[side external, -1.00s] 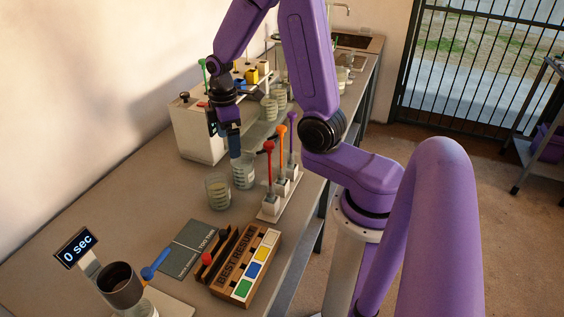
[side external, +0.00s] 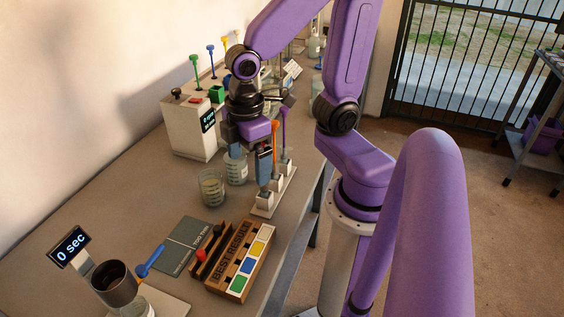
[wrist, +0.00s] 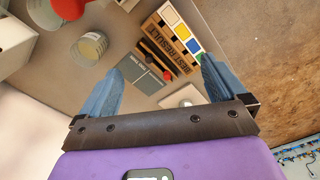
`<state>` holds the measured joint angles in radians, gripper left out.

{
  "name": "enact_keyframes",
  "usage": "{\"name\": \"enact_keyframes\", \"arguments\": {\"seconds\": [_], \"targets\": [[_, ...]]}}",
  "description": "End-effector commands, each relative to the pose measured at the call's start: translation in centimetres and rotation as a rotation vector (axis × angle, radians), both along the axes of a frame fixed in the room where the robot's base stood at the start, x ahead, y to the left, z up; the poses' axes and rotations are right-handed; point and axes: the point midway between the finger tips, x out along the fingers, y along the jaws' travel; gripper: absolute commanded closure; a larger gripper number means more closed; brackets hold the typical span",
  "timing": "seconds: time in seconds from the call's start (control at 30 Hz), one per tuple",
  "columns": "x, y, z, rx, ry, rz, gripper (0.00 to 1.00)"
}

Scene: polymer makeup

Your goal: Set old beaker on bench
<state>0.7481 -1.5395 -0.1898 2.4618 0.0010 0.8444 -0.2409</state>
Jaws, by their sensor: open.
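Two clear beakers with pale contents stand on the bench (side external: 120,190) in the side view: a nearer beaker (side external: 211,188) and a farther beaker (side external: 235,170). Nothing visible marks which one is the old beaker. My gripper (side external: 249,160) is open with its blue fingers pointing down, just right of the farther beaker and beside the dropper rack. Part of another beaker (wrist: 42,12) shows at the top left.
The white rack (side external: 264,205) holds upright tools with orange (side external: 275,126) and purple tops; a red top (wrist: 68,8) shows close in the wrist view. A white machine (side external: 190,130) stands behind. A wooden BEST RESULT box (side external: 237,285) and dark book (side external: 185,246) lie nearer.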

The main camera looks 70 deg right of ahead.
Motion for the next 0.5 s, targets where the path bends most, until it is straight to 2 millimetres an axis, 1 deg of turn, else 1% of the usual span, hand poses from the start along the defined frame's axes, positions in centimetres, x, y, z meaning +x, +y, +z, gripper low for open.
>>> {"name": "enact_keyframes", "arguments": {"seconds": [0.03,0.1,0.23,0.3,0.4,0.5], "targets": [[-1.2,0.2,0.2,0.003,-0.001,0.016,0.02],[-2.8,0.3,0.5,0.004,0.000,0.030,0.02],[-5.2,0.4,0.9,0.007,0.002,0.049,0.02],[-6.2,0.4,1.0,0.008,0.002,0.057,0.02],[-7.0,0.3,1.1,0.008,0.003,0.063,0.02],[-7.4,0.3,1.2,0.007,0.003,0.065,0.02]]}}
